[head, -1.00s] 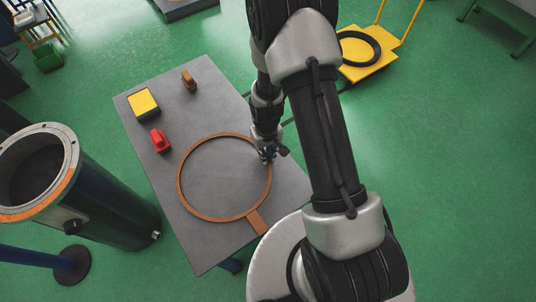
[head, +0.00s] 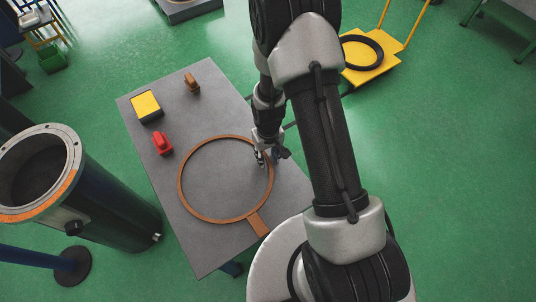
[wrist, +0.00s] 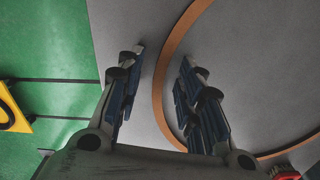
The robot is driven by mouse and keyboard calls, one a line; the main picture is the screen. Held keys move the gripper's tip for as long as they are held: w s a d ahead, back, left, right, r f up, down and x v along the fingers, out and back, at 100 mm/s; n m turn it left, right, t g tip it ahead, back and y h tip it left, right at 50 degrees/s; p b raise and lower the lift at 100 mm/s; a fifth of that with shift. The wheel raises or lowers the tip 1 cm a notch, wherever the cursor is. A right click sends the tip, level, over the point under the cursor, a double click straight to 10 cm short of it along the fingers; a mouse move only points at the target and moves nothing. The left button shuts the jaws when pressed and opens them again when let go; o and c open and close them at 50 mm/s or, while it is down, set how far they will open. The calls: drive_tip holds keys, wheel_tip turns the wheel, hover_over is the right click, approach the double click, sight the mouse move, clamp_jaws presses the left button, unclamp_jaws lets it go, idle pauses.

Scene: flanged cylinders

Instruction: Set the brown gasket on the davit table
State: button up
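The brown gasket (head: 181,197) is a large thin ring with a flat tab (head: 258,223) at its near right side. It lies flat on a grey table (head: 205,252); the pictures do not show whether this is the davit table. My gripper (head: 270,156) is at the ring's right rim. In the wrist view my gripper (wrist: 162,58) is open, with its two fingers apart. The gasket's rim (wrist: 160,85) shows in the gap between them. I cannot tell how high the fingertips are above the table.
A yellow-topped box (head: 146,105), a red object (head: 162,143) and a small brown object (head: 192,83) stand on the table. A flanged cylinder (head: 110,200) stands at left. A yellow trolley (head: 365,63) carrying a black ring (head: 377,62) is at upper right.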

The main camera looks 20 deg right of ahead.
wheel_tip(320, 180, up, 12)
idle(0.5)
idle(0.4)
wheel_tip(320, 180, up, 10)
drive_tip(key=s+t, duration=0.1)
drive_tip(key=s, duration=0.1)
drive_tip(key=s+r+m+t, duration=0.1)
drive_tip(key=s+r+t, duration=0.2)
drive_tip(key=s+r, duration=1.3)
drive_tip(key=shift+s+a+t, duration=0.15)
drive_tip(key=shift+s+t, duration=0.15)
drive_tip(key=shift+s, duration=0.2)
drive_tip(key=shift+a, duration=0.15)
